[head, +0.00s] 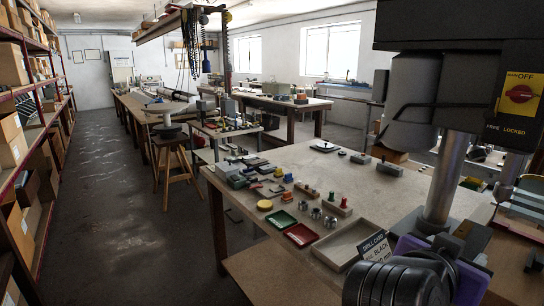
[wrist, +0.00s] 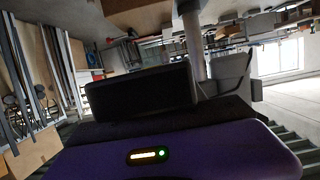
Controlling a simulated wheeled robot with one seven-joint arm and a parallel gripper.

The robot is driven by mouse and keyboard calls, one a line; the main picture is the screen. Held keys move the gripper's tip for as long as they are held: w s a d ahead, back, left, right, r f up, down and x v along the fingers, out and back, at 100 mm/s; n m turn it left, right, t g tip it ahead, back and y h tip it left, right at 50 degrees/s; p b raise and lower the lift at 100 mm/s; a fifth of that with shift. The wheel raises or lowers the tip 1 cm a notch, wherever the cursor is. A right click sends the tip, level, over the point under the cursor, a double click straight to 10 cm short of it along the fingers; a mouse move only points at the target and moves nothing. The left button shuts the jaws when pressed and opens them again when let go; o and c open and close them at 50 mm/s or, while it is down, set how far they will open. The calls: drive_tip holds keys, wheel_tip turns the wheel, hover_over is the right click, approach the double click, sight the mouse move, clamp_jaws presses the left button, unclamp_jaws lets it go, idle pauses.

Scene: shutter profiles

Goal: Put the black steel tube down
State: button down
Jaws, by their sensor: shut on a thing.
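My gripper (wrist: 140,90) shows in the wrist view as a purple housing with a lit strip and a dark block in front of it. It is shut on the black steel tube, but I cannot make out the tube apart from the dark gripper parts. In the head view, purple and black parts of my arm are at the lower right, in front of the workbench (head: 400,200). The jaw tips and the tube cannot be told there.
On the bench are a green tray (head: 282,218), a red tray (head: 301,235), an open beige tray (head: 340,246) and a drill card (head: 375,247). A grey column (head: 447,170) stands at right. The bench's middle is largely bare. Long profiles (wrist: 45,65) lean at left in the wrist view.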

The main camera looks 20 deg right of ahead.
drive_tip(key=w+a+r+n+t+y, duration=0.25)
drive_tip(key=w+n+t, duration=0.2)
drive_tip(key=w, duration=0.55)
drive_tip(key=w+a+f+n+t+y, duration=0.45)
drive_tip(key=w+a+f+y, duration=0.2)
drive_tip(key=f, duration=0.45)
drive_tip(key=s+a+f+n+y, duration=0.1)
drive_tip(key=s+a+f, duration=0.2)
drive_tip(key=f, duration=0.6)
drive_tip(key=s+a+f+n+y, duration=0.2)
drive_tip(key=s+a+f, duration=0.1)
drive_tip(key=f, duration=0.5)
drive_tip(key=s+a+f+n+y, duration=0.1)
drive_tip(key=s+a+f, duration=0.2)
drive_tip(key=f, duration=0.6)
drive_tip(key=shift+s+a+f+n+t+y, duration=0.3)
drive_tip(key=shift+s+a+f+n+y, duration=0.1)
drive_tip(key=shift+a, duration=0.3)
